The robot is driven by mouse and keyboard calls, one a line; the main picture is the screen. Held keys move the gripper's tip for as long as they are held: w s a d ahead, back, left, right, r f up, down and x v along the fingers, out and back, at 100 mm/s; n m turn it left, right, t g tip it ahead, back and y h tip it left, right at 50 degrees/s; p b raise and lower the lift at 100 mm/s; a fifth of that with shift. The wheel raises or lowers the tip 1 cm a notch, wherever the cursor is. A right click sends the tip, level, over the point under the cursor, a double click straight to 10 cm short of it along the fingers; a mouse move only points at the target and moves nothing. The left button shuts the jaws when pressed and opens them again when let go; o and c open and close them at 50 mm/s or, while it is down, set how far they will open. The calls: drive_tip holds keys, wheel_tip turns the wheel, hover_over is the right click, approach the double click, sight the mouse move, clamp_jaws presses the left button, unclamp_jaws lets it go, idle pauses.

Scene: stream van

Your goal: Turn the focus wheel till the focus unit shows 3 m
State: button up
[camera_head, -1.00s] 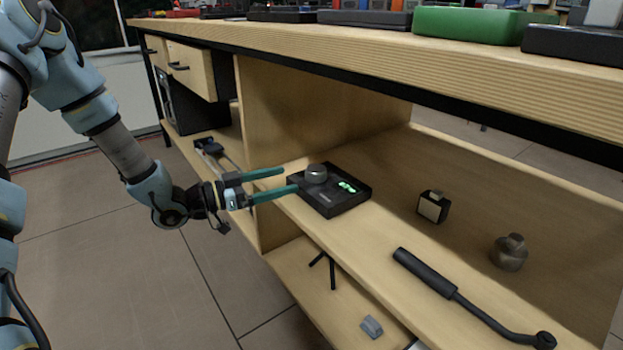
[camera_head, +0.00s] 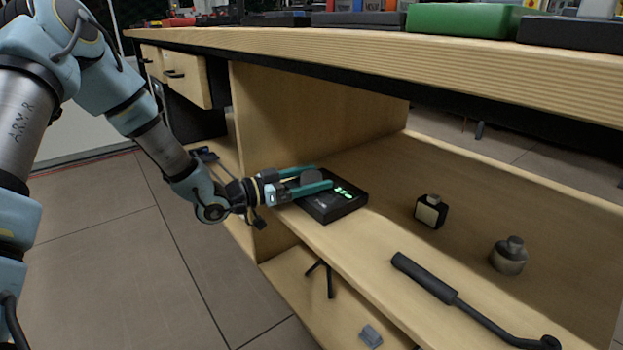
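The focus unit (camera_head: 336,206) is a flat black box on the middle shelf of the wooden bench, with a lit green display (camera_head: 344,192) too small to read. The grey round focus wheel (camera_head: 311,177) stands on its left part. My gripper (camera_head: 322,178) has two teal fingers reaching in from the left over the unit. The fingers are spread apart, with the wheel between them. The near finger hides the wheel's lower part, so I cannot tell whether either finger touches it.
The bench top (camera_head: 400,50) overhangs the shelf. A wooden divider (camera_head: 300,115) stands behind the unit.

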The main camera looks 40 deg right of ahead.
drive_tip(key=c, duration=1.2)
drive_tip(key=shift+r, duration=0.1)
drive_tip(key=shift+m+g+p, duration=0.4)
drive_tip(key=shift+g, duration=0.2)
drive_tip(key=o, duration=1.4)
drive_tip(key=shift+c, duration=0.2)
drive_tip(key=p+v, duration=0.2)
drive_tip(key=v, duration=0.9)
